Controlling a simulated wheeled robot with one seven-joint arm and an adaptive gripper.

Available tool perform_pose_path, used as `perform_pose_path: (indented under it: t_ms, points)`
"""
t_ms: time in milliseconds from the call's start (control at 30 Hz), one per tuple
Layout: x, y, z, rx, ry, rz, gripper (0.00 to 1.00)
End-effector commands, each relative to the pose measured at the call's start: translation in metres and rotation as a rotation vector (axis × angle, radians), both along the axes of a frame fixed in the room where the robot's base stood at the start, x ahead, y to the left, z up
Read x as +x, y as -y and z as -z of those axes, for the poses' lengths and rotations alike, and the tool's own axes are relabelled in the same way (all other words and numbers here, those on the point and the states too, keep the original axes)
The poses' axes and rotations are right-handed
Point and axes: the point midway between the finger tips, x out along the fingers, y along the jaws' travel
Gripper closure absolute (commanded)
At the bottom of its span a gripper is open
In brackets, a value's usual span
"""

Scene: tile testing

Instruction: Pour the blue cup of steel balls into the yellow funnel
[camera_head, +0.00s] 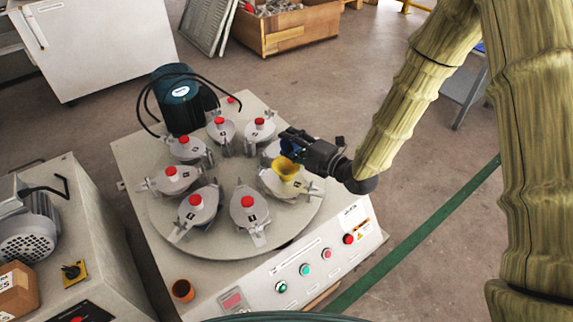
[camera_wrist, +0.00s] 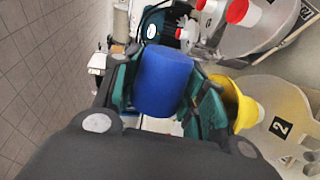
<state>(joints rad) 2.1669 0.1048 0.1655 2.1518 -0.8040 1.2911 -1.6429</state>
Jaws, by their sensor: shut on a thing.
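The blue cup (camera_wrist: 163,82) is between the fingers of my gripper (camera_wrist: 160,98), which is shut on it. Its smooth side faces the wrist camera; its mouth and any steel balls are hidden. In the head view my gripper (camera_head: 293,143) is at the right side of the round turntable, just above and behind the yellow funnel, and largely hides the cup. The yellow funnel (camera_head: 286,169) sits on a jar lid at the turntable's right. In the wrist view the funnel (camera_wrist: 243,104) is right of the cup, partly behind a finger.
Several grey jars with red caps, such as the front one (camera_head: 248,203), ring the turntable (camera_head: 222,243). A dark motor (camera_head: 180,100) with cables stands behind. An orange-brown cup (camera_head: 182,290) is at the machine's front left. A control panel with buttons (camera_head: 305,269) lines the front.

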Motion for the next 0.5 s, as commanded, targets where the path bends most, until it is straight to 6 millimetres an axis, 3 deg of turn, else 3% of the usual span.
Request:
perform_pose_path:
  t_ms: [500]
  points:
    - [-0.0008, -0.0012, 0.0, -0.022, 0.026, -0.001, 0.87]
